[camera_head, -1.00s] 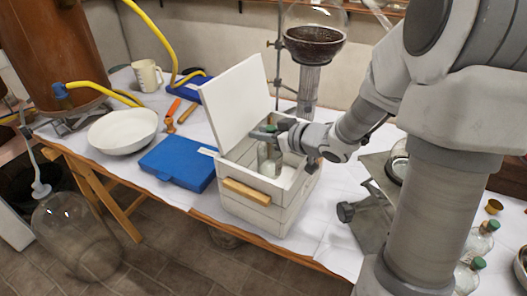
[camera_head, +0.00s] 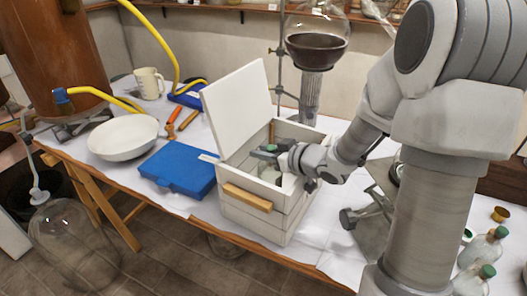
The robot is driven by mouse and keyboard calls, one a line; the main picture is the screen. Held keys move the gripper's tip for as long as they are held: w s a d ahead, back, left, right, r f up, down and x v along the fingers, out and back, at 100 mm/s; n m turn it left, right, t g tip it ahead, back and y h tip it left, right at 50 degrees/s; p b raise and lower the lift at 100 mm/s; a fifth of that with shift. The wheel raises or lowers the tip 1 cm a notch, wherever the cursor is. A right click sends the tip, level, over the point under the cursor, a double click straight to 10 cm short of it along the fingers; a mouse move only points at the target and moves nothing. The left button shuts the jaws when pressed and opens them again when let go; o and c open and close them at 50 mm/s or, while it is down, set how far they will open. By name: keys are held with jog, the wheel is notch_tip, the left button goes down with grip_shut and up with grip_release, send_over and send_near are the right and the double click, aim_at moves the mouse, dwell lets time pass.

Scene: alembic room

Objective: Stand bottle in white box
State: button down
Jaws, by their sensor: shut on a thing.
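The white box (camera_head: 262,219) stands on the table with its lid (camera_head: 236,108) raised on the left and a wooden handle on its front. My gripper (camera_head: 270,152) reaches in from the right, over the box opening, and is shut on a bottle at its green stopper (camera_head: 271,147). The bottle's glass body is down inside the box, mostly hidden by the front wall and my gripper. I cannot tell whether its base touches the box floor.
A blue case (camera_head: 180,168) and a white bowl (camera_head: 123,137) lie left of the box. A metal stand (camera_head: 370,220) is on the right. Several green-stoppered bottles (camera_head: 484,248) stand at lower right. A glass vessel with dark contents (camera_head: 316,50) is behind.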

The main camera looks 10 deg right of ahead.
jog(key=c, duration=0.6)
grip_release()
jog(key=shift+s+d+f, duration=0.15)
jog(key=shift+d+f, duration=0.05)
jog(key=shift+f, duration=0.25)
jog(key=shift+c, duration=0.2)
jog(key=shift+r+p, duration=0.4)
jog(key=shift+r, duration=0.1)
jog(key=p+v, duration=0.3)
jog(key=v, duration=0.9)
jog(key=shift+r, duration=0.3)
jog(key=shift+a, duration=0.1)
